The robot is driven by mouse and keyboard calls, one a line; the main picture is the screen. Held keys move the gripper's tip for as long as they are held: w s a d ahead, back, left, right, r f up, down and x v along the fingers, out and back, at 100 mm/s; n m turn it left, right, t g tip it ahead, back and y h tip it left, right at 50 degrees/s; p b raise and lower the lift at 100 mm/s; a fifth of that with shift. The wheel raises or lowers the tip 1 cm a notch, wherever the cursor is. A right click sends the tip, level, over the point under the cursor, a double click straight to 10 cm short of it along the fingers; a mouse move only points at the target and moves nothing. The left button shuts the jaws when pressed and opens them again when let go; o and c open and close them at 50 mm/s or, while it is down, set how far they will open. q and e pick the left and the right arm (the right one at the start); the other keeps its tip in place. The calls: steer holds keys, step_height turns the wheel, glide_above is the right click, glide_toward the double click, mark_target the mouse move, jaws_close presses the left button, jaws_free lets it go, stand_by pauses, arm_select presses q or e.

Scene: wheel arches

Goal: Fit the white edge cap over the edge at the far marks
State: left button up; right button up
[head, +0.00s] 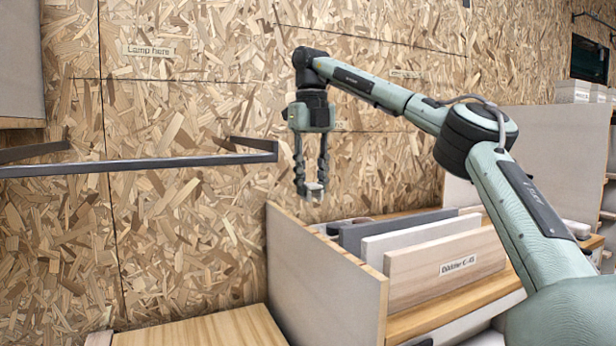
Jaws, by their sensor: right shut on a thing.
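My right gripper (313,192) hangs down from its arm in front of the chipboard wall, fingers pointing downward. It is shut on a small white piece (315,187), which looks like the edge cap, held between the fingertips. The fingers hide part of it. Below it stands an upright grey panel (322,270) with a pale top edge running from far left to near right. The cap appears above the far end of this edge, apart from it. I cannot make out any marks on the edge. My left gripper is not in view.
Several boards, including a labelled wooden one (445,270), stand upright right of the panel. A dark metal rail (140,163) juts across the left side. A wooden surface (205,330) lies at the bottom left. The chipboard wall (200,240) closes off the back.

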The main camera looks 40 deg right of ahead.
glide_above(310, 230)
steer(key=shift+d+f, duration=0.15)
steer(key=shift+f, duration=2.4)
steer(key=shift+f, duration=0.15)
steer(key=shift+f, duration=0.3)
steer(key=shift+f, duration=0.3)
steer(key=shift+f, duration=0.1)
steer(key=shift+f, duration=0.45)
